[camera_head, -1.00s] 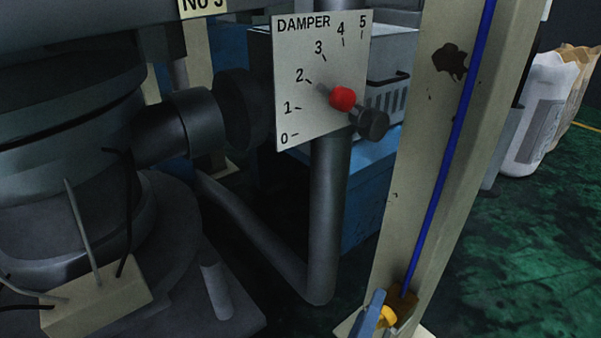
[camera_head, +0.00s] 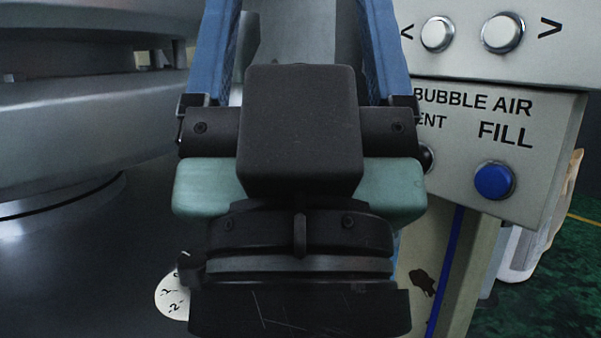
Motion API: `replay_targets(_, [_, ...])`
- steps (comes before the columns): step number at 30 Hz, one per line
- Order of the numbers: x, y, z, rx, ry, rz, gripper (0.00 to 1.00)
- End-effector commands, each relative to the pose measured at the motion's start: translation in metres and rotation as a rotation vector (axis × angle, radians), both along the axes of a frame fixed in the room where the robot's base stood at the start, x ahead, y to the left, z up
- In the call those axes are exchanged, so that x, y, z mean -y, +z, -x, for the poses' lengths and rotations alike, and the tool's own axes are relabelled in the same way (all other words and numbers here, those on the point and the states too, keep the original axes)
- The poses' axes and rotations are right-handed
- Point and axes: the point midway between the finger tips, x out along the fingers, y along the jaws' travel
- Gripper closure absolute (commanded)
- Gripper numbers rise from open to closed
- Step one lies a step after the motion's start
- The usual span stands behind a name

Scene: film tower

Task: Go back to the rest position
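My gripper (camera_head: 298,25) fills the middle of the head view, close to the camera and seen from behind. It has a black body with a teal band, and two blue fingers run up to the top edge. The fingers stand wide apart where they show, with grey background between them. Their tips are cut off by the top edge, so I cannot see whether they touch anything. I see nothing held in the visible gap.
A grey button panel (camera_head: 455,112) stands close at right, with a blue FILL button (camera_head: 493,181) and two white buttons above. A large grey round vessel (camera_head: 75,100) fills the left. A beige post (camera_head: 470,265) with a blue line stands below the panel. Green floor (camera_head: 535,300) shows at lower right.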

Motion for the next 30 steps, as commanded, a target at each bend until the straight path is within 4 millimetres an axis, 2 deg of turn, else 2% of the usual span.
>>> replay_targets(1, [0.001, 0.032, -0.002, -0.007, -0.004, 0.001, 0.20])
replay_targets(24, [0.000, 0.269, -0.004, -0.011, -0.006, 0.003, 0.20])
replay_targets(30, [0.000, 0.325, -0.004, -0.012, -0.006, 0.003, 0.20])
